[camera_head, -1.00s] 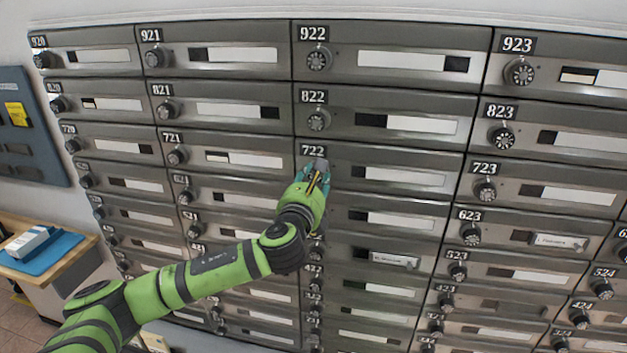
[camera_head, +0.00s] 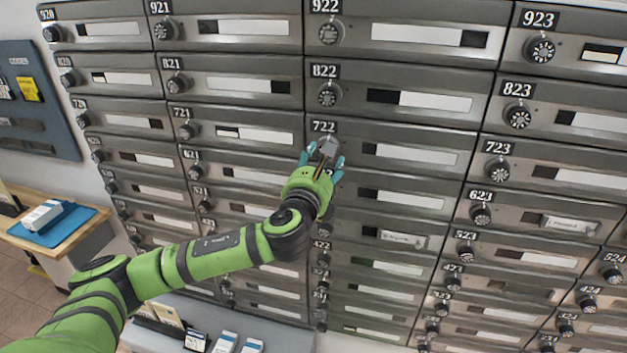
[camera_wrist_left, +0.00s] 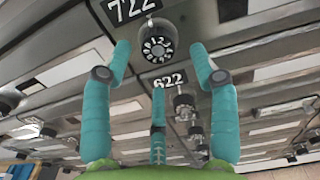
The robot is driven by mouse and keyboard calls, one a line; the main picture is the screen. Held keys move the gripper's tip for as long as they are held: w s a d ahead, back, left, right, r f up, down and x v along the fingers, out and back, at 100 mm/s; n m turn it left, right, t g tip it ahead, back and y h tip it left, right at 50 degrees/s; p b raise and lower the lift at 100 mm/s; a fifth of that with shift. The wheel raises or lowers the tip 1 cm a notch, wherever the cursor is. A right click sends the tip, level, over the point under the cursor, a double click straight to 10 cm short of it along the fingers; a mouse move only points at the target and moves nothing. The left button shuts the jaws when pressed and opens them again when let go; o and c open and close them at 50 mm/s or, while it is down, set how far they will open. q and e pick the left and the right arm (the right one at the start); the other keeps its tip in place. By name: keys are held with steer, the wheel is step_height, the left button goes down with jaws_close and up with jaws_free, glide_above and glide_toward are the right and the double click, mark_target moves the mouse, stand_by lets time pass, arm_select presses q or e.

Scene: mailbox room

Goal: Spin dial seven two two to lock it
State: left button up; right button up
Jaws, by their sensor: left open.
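The dial of box 722 (camera_wrist_left: 158,42) is a round black knob with pale marks, just below the 722 plate (camera_wrist_left: 131,8) in the left wrist view. In the head view the 722 plate (camera_head: 324,127) shows above my gripper, and the dial is largely hidden by it. My left gripper (camera_head: 325,156) is green with teal fingers and is open at the dial. In the left wrist view the teal fingers (camera_wrist_left: 161,62) are spread to either side below the dial, and nothing is held. I cannot tell whether any finger touches it. My right gripper is not in view.
Other mailboxes with similar dials surround it: the 822 dial (camera_head: 327,95) above, the 721 dial (camera_head: 189,131) to the left, the 723 dial (camera_head: 497,169) to the right. A wooden table (camera_head: 72,240) with a blue mat stands at the left.

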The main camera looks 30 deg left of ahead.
arm_select(q)
steer(key=v, duration=0.9)
steer(key=shift+s, duration=0.15)
